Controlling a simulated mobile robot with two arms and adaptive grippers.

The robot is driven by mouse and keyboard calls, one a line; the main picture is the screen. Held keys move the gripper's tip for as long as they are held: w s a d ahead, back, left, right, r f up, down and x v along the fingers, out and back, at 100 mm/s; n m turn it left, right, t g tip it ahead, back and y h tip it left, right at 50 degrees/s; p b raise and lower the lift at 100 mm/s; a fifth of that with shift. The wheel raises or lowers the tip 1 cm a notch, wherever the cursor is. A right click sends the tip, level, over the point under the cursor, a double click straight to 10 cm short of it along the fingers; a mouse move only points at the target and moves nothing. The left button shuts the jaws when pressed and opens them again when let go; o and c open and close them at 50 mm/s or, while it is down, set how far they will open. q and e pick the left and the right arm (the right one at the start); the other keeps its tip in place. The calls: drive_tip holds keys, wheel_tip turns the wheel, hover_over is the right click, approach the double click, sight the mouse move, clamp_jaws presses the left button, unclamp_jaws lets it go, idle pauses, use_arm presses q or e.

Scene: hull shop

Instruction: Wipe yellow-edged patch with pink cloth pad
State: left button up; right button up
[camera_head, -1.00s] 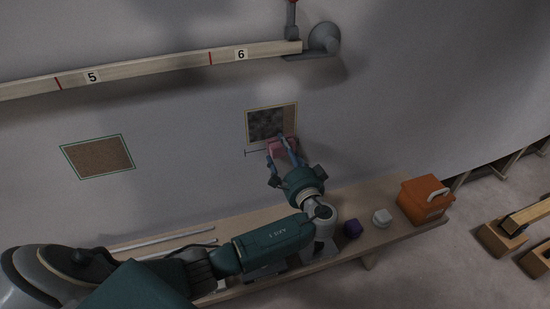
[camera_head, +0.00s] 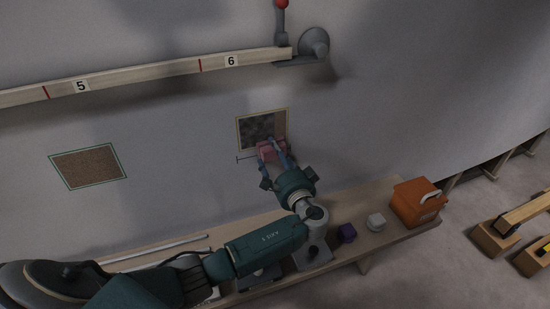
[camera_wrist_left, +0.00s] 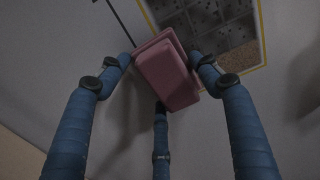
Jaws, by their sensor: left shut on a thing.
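The yellow-edged patch (camera_head: 262,127) is on the pale wall, with a dark mottled area and a brown strip along its right side. It also shows in the left wrist view (camera_wrist_left: 222,22), at the top right. My left gripper (camera_head: 273,150) is shut on the pink cloth pad (camera_head: 268,153) at the lower edge of the patch. In the left wrist view the pink pad (camera_wrist_left: 166,75) sits between the blue fingers and overlaps the patch's lower left corner. I cannot tell whether the pad touches the wall. My right gripper is not in view.
A green-edged brown patch (camera_head: 88,166) is on the wall to the left. A numbered wooden rail (camera_head: 150,73) runs above.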

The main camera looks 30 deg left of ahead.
sight(270, 134)
use_arm(q)
drive_tip(key=shift+r, duration=0.15)
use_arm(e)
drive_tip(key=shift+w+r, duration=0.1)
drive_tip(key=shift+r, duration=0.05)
use_arm(q)
drive_tip(key=shift+r+p, duration=0.6)
drive_tip(key=shift+a+r+p, duration=0.1)
drive_tip(key=shift+r+p, duration=0.65)
drive_tip(key=shift+r, duration=0.2)
drive_tip(key=shift+r+p, duration=1.3)
drive_tip(key=shift+r, duration=0.5)
drive_tip(key=shift+w+a+r+p, duration=0.1)
drive_tip(key=shift+r+p, duration=2.2)
drive_tip(key=shift+r, duration=0.85)
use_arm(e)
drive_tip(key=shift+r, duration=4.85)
use_arm(q)
drive_tip(key=shift+f+b, duration=3.25)
drive_tip(key=shift+f, duration=0.45)
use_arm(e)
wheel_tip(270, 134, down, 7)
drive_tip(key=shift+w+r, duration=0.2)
